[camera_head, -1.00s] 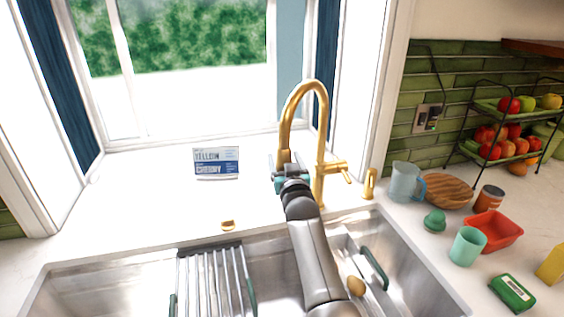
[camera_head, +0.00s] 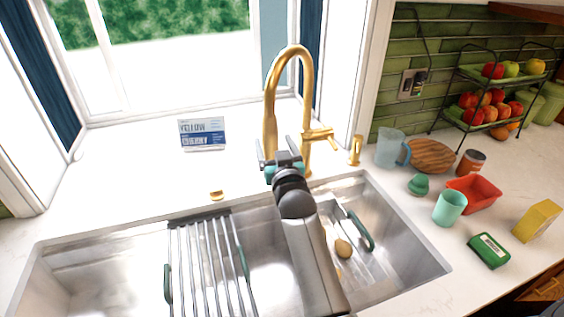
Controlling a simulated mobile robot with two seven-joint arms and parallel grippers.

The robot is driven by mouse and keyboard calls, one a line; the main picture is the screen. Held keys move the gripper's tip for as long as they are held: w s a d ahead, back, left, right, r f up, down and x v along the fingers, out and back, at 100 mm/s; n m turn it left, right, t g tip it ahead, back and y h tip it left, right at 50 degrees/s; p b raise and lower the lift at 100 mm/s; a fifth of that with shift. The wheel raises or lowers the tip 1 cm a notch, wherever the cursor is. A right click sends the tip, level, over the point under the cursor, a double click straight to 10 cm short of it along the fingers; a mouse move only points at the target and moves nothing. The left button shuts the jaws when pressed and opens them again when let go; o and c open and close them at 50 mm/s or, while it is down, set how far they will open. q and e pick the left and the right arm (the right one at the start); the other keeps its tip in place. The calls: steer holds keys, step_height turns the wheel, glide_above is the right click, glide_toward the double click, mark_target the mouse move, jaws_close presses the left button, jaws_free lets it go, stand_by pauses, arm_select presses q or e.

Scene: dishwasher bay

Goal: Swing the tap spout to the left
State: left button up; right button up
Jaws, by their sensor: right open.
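The gold tap (camera_head: 306,80) stands behind the sink, with a tall arched spout (camera_head: 270,105) whose end comes down at the left of its post. Its side handle (camera_head: 320,134) points right. My right arm reaches up from the bottom of the picture over the sink. My right gripper (camera_head: 278,156) is open, at the lower end of the spout. The gripper's body hides the spout's tip, so I cannot tell whether the fingers touch it. My left gripper is not in view.
The double sink (camera_head: 110,255) holds a drying rack (camera_head: 205,265) on the left. A card (camera_head: 202,134) stands on the sill. A glass jug (camera_head: 389,148), wooden board (camera_head: 431,156), red tray (camera_head: 474,194) and green cup (camera_head: 449,208) crowd the right counter. The counter left of the tap is mostly clear.

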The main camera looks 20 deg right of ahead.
steer(key=v, duration=0.8)
